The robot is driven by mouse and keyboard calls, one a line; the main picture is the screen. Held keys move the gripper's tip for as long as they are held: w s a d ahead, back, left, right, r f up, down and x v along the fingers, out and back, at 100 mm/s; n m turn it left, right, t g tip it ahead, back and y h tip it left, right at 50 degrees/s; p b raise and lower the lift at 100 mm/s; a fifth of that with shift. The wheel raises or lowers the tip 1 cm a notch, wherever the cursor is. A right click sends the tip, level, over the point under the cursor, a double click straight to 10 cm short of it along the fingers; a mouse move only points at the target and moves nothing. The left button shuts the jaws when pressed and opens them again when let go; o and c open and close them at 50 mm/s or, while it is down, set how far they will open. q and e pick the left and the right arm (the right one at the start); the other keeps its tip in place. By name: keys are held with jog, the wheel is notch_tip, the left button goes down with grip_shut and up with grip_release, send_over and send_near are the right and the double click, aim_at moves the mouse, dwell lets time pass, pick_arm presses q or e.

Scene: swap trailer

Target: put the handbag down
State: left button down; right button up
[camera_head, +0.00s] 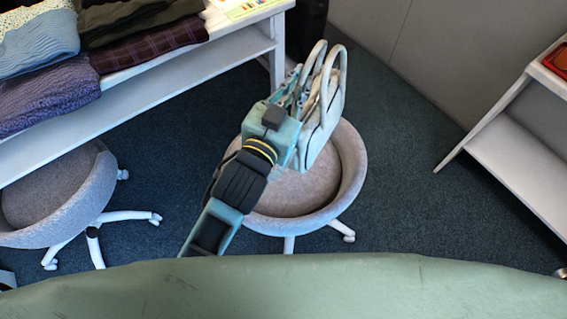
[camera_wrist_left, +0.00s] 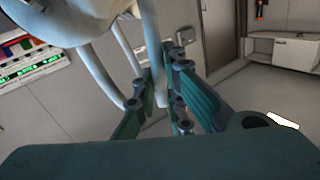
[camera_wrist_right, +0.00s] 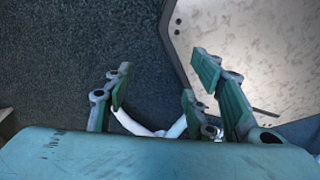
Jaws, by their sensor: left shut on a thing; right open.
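The handbag (camera_head: 324,125) is pale grey-blue with two arched handles. In the head view it hangs above the seat of a round grey chair (camera_head: 352,165); whether its base touches the seat cannot be told. My left gripper (camera_head: 290,118) is at the bag's left side. In the left wrist view, the left gripper (camera_wrist_left: 167,98) is shut on the bag, with pale handles (camera_wrist_left: 103,72) running between and beside its fingers. My right gripper (camera_wrist_right: 160,85) shows only in the right wrist view, open and empty above dark carpet.
A white shelf table (camera_head: 190,82) with folded clothes (camera_head: 150,45) stands at the upper left. A second grey chair (camera_head: 60,215) is at the left. A white shelf unit (camera_head: 520,150) stands at the right. Dark carpet (camera_head: 420,190) lies open between the chair and this unit.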

pick_arm(q)
notch_tip(320, 180, down, 16)
jog(key=b, duration=1.6)
jog(key=shift+f, duration=0.25)
pick_arm(e)
jog(key=w+a+f+t, duration=0.15)
jog(key=w+f, duration=0.25)
jog(key=w, duration=0.9)
pick_arm(q)
jog(key=shift+f+b, duration=0.45)
jog(key=shift+b, duration=0.1)
jog(key=shift+w+a+f, duration=0.15)
jog(key=shift+a+f, duration=0.05)
jog(key=shift+f, duration=0.1)
jog(key=w+a+f+b, duration=0.3)
jog(key=w+a+f, duration=0.4)
jog(key=f, duration=0.3)
jog(key=shift+w+a+f+b, duration=0.2)
jog(key=shift+w+f+b, duration=0.15)
jog(key=shift+w, duration=0.3)
pick_arm(e)
jog(key=w+a+r, duration=0.1)
jog(key=w+r, duration=0.2)
jog(key=r, duration=1)
jog(key=shift+w, duration=0.2)
